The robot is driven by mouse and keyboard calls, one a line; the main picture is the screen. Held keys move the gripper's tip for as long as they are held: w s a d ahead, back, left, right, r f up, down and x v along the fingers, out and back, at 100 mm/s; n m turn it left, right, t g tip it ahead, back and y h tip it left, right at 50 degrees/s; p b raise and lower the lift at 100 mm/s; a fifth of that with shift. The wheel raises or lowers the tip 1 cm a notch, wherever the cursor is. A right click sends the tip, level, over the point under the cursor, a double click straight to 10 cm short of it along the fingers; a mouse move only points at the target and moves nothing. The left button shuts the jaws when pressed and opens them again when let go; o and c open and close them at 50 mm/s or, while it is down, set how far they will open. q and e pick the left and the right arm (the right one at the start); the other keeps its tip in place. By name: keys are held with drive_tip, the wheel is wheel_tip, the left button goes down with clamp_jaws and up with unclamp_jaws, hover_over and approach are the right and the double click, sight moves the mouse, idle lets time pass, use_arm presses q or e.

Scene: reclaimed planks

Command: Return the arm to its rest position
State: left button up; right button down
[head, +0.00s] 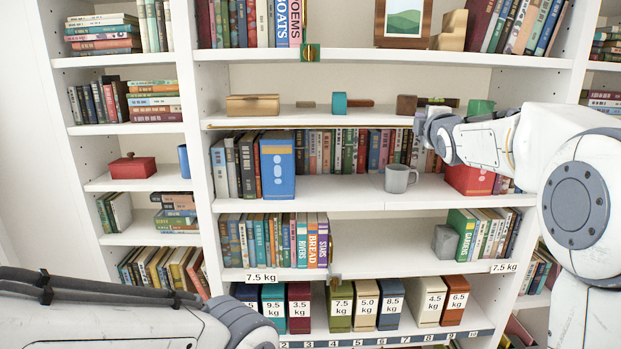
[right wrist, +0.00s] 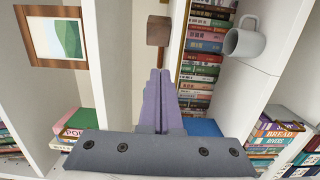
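My right arm (head: 492,140) reaches in from the right, and its wrist is in front of the upper middle shelf, above and right of the grey mug (head: 398,178). In the right wrist view the lilac fingers of my right gripper (right wrist: 159,78) lie close together with nothing seen between them. The mug also shows there (right wrist: 246,38), apart from the fingers. My left arm (head: 110,315) lies low across the bottom left of the head view, and its gripper is not in view.
A wooden mallet (head: 406,104), a teal-headed mallet (head: 340,103) and a wooden box (head: 252,105) lie on the upper shelf. A blue box (head: 277,166) and a red box (head: 469,180) stand below. The shelf around the mug has free room.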

drive_tip(key=s+a+f+m+g+y+b, duration=0.25)
drive_tip(key=s+a+f+g, duration=0.25)
drive_tip(key=s+a+f, duration=0.65)
drive_tip(key=s+a+f+m+g+y+b, duration=0.1)
drive_tip(key=s+a+f+m+g+b, duration=0.25)
drive_tip(key=s+a+f, duration=0.85)
drive_tip(key=s+d+f+m+g+b, duration=0.1)
drive_tip(key=s+f+g, duration=0.3)
drive_tip(key=s+f, duration=0.5)
drive_tip(key=s+d+f+m+g+h+b, duration=0.1)
drive_tip(key=s+f+g, duration=0.4)
drive_tip(key=s+f, duration=0.5)
drive_tip(key=s+m+b, duration=0.1)
drive_tip(key=s+m, duration=0.1)
drive_tip(key=s, duration=0.4)
drive_tip(key=shift+d+f, duration=0.3)
drive_tip(key=shift+d, duration=0.1)
